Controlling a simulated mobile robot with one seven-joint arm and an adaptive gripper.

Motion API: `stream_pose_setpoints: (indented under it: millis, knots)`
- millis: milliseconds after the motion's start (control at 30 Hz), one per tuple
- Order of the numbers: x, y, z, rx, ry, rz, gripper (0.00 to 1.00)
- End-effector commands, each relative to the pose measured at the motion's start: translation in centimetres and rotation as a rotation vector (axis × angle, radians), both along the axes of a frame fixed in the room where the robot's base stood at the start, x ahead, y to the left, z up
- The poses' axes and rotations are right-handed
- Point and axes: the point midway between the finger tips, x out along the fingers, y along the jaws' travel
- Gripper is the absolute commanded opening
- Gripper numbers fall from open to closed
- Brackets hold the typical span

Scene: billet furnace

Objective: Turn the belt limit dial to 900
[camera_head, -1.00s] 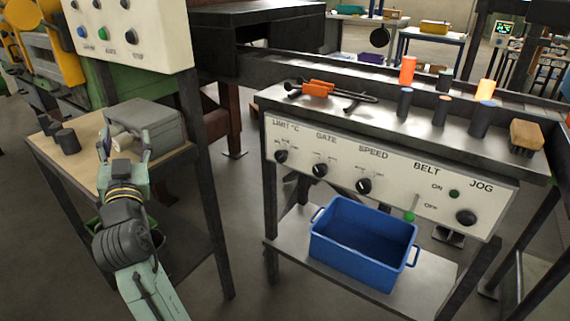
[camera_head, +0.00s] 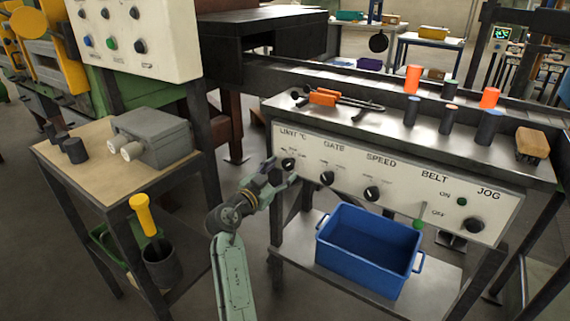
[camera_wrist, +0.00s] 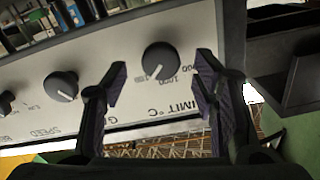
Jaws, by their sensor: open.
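The limit dial is a round black knob (camera_head: 289,164) under the "LIMIT °C" label, at the left end of the white front panel (camera_head: 350,152). In the wrist view the dial (camera_wrist: 160,60) appears upside down, with a white mark on its lower left and printed numbers beside it; "1000" is partly readable. The exact setting is hard to tell. My gripper (camera_head: 284,173) is open just in front of the panel at this dial. In the wrist view its dark fingers (camera_wrist: 162,80) stand left and right of the dial, apart from it.
The gate dial (camera_head: 327,178) and speed dial (camera_head: 372,194) sit to the right on the same panel, with the green-tipped belt lever (camera_head: 418,223) and jog knob (camera_head: 475,224). A blue bin (camera_head: 370,245) stands on the shelf below. A grey box (camera_head: 158,138) sits on the side table.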

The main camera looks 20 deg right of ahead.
Motion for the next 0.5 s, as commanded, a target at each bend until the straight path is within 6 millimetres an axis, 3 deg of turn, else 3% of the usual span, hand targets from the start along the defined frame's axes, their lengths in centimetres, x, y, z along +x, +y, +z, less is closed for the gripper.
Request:
stream_pose_setpoints:
  millis: [200, 500]
  knots:
    - [1.5, -1.9, 0.1, -0.001, 0.001, 0.0, 0.54]
    - [1.8, -2.2, 0.0, 0.0, 0.0, 0.002, 0.54]
